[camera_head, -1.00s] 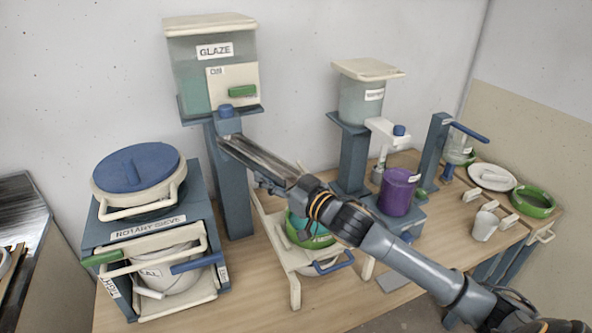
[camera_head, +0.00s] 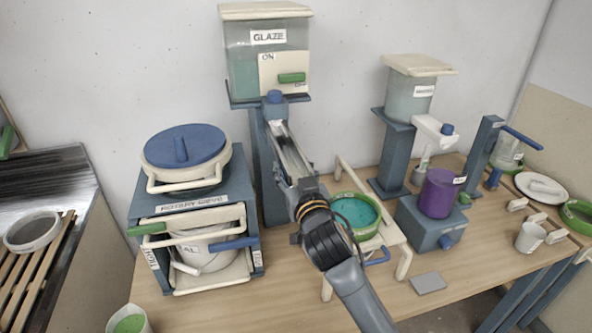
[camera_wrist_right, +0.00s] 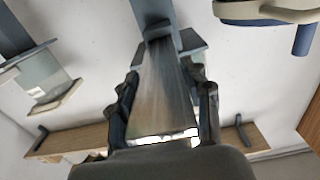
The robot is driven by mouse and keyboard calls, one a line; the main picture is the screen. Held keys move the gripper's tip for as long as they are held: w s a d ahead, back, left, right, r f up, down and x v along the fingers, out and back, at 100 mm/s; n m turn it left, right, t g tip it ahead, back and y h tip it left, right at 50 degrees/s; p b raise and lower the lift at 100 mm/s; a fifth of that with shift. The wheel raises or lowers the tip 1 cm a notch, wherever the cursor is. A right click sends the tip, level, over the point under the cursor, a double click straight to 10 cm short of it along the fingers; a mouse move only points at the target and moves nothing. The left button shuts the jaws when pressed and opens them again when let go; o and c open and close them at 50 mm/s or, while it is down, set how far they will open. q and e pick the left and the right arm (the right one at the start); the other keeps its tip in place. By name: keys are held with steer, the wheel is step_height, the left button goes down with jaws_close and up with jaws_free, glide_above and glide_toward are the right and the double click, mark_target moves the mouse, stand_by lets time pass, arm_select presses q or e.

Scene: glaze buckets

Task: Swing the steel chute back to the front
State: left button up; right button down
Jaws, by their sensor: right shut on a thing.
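In the right wrist view the chute (camera_wrist_right: 163,85) runs between the two fingers of the right gripper (camera_wrist_right: 165,108), one on each side. The gripper covers the chute's tip in the head view. My left gripper is not in view.
The rotary sieve (camera_head: 190,205) stands left of the chute. A green bowl of teal glaze (camera_head: 356,212) sits on a cream stand to the right. Farther right are a purple container (camera_head: 440,194) and a white cup (camera_head: 530,237).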

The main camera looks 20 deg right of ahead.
steer(key=shift+r, duration=0.15)
steer(key=c, duration=1)
jaws_free()
steer(key=o, duration=0.4)
steer(key=shift+s+f, duration=0.2)
steer(key=shift+s, duration=0.1)
steer(key=s+a, duration=0.1)
steer(key=s, duration=1)
steer(key=shift+s, duration=0.15)
steer(key=shift+r, duration=0.1)
